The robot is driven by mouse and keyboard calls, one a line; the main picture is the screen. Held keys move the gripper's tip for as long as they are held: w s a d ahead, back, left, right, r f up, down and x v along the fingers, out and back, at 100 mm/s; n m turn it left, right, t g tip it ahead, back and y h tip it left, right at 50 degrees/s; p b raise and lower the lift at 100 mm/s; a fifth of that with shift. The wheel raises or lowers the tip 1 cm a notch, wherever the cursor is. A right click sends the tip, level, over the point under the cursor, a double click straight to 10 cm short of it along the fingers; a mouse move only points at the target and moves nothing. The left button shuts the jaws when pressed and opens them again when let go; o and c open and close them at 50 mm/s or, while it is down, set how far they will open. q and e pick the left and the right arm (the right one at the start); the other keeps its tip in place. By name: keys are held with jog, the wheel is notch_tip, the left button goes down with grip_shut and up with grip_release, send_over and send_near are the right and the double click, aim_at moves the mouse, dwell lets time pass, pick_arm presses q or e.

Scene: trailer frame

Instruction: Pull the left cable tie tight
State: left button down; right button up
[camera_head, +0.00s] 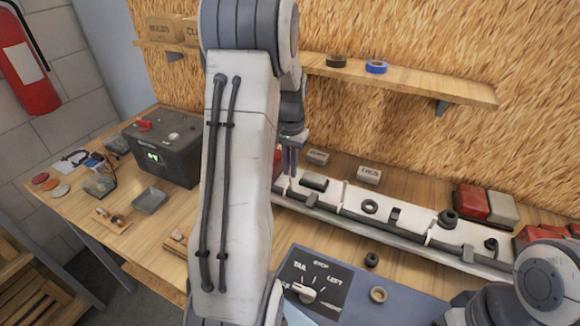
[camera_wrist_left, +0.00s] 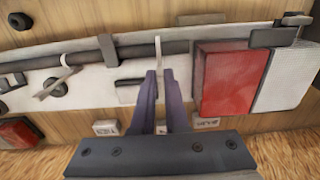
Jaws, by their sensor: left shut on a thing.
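My left gripper (camera_head: 290,168) reaches down to the left part of the white trailer frame rail (camera_head: 350,200), partly behind my own arm. In the left wrist view its two fingers (camera_wrist_left: 160,74) are close together at the rail's edge. They are shut on the pale upright tail of the left cable tie (camera_wrist_left: 157,48), which stands at the dark cable (camera_wrist_left: 180,47). Its loop around the cable is hard to make out. Another pale tie (camera_wrist_left: 62,65) sits farther left in that view, with its tail slanting. My right gripper is not in view.
A red-and-white lamp (camera_wrist_left: 232,78) stands close beside my left fingers. A shelf (camera_head: 420,82) with tape rolls runs above the bench. A dark control box (camera_head: 165,150) stands at the left, and a switch panel (camera_head: 320,280) is in front.

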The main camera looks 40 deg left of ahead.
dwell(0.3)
pick_arm(q)
notch_tip(320, 180, up, 3)
jog(key=shift+f+p, duration=0.1)
jog(key=shift+p, duration=1.15)
jog(key=c, duration=0.9)
grip_release()
jog(key=shift+f, duration=0.1)
notch_tip(320, 180, up, 10)
jog(key=b, duration=0.1)
jog(key=shift+r, duration=0.25)
